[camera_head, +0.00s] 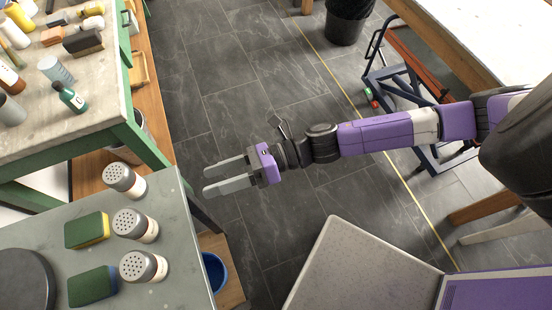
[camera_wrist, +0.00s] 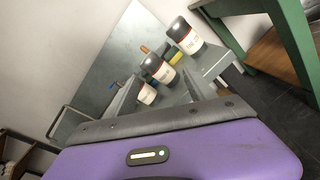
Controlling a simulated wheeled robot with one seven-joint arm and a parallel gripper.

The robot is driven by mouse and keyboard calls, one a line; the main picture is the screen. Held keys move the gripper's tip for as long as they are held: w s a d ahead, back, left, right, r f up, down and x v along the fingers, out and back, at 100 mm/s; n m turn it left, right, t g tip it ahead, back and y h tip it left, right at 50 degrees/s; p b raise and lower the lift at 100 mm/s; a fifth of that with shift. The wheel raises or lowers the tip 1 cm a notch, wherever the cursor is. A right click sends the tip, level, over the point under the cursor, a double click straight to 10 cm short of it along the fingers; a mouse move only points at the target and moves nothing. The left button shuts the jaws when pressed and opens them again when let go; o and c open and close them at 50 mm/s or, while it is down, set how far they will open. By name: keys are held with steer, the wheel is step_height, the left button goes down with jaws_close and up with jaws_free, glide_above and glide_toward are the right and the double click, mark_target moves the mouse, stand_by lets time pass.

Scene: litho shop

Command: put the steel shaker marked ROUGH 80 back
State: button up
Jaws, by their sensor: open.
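Three steel shakers with perforated tops and pale labels stand upright on a grey-green table (camera_head: 180,215): a far one (camera_head: 124,180) near the back edge, a middle one (camera_head: 135,225) and a near one (camera_head: 143,266). They also show in the wrist view, where one (camera_wrist: 185,36) stands apart from a second (camera_wrist: 158,70) and a third (camera_wrist: 146,93), partly overlapped. The label print is too small to read, so I cannot tell which is ROUGH 80. My gripper (camera_head: 206,180) is open and empty, right of the far shaker, its fingers pointing toward the table.
A cluttered bench (camera_head: 95,95) with bottles and brushes stands behind. A blue bucket (camera_head: 214,270) sits low beside the table.

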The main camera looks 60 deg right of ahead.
steer(key=s+d+m+t+h, duration=0.2)
steer(key=s+d+m+h, duration=0.25)
steer(key=s+m, duration=0.55)
steer(key=s+r+m+h, duration=0.2)
steer(key=s+m+h, duration=0.2)
steer(key=m, duration=1)
steer(key=s+r+m+t+h, duration=0.1)
steer(key=s+r+m+h, duration=0.2)
steer(key=m, duration=1.1)
steer(key=s+h, duration=0.1)
steer(key=s, duration=0.1)
steer(key=shift+s+a+r+t, duration=0.3)
steer(key=shift+s+a+r, duration=0.05)
steer(key=shift+a, duration=0.05)
steer(key=shift+a+h, duration=0.1)
steer(key=shift+h, duration=0.15)
